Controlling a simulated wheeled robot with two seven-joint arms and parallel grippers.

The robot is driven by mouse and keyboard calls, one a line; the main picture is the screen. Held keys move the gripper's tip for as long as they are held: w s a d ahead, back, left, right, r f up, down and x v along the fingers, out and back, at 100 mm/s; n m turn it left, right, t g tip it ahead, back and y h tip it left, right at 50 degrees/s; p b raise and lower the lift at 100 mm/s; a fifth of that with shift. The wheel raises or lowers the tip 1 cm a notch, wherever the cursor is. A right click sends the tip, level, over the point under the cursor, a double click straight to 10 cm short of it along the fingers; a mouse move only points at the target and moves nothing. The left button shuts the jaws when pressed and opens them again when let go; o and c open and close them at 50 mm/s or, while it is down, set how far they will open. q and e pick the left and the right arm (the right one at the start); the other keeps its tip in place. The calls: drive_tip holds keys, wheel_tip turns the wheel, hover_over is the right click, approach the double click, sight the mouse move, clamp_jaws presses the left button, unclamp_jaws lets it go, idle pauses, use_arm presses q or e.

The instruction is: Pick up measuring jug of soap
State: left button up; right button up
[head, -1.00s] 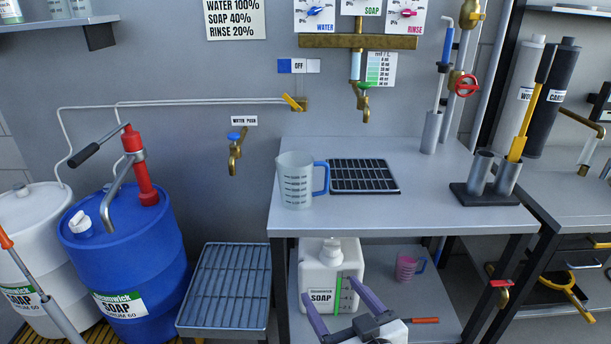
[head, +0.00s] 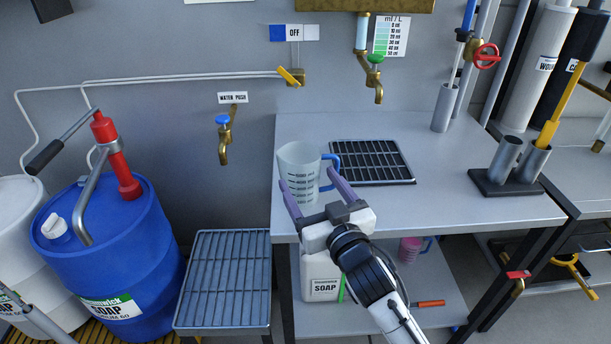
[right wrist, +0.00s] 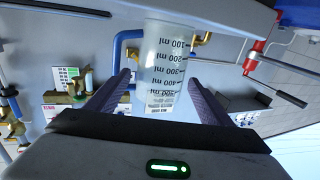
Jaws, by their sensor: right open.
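The measuring jug (head: 299,168) is translucent white with dark volume marks and a blue handle on its right. It stands upright on the grey table near the front left edge. In the right wrist view the jug (right wrist: 166,65) appears between and beyond the fingers. My right gripper (head: 309,190) is open, with its two purple fingers pointing at the jug from the front. It also shows in the right wrist view (right wrist: 165,90). I cannot tell whether a finger touches the jug. My left gripper is out of view.
A black drain grid (head: 372,162) lies right of the jug. A white soap container (head: 320,278) and a pink jug (head: 411,248) stand on the shelf below. A blue soap drum (head: 112,255) stands at left. A brass tap (head: 378,85) hangs above the table.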

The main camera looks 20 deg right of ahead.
sight(295, 161)
drive_tip(key=shift+w+a+f, duration=0.1)
drive_tip(key=shift+w+f, duration=0.1)
drive_tip(key=shift+w, duration=1.2)
drive_tip(key=shift+w+a+f, duration=0.1)
drive_tip(key=shift+w+f, duration=0.05)
drive_tip(key=shift+w, duration=1.2)
drive_tip(key=c, duration=0.8)
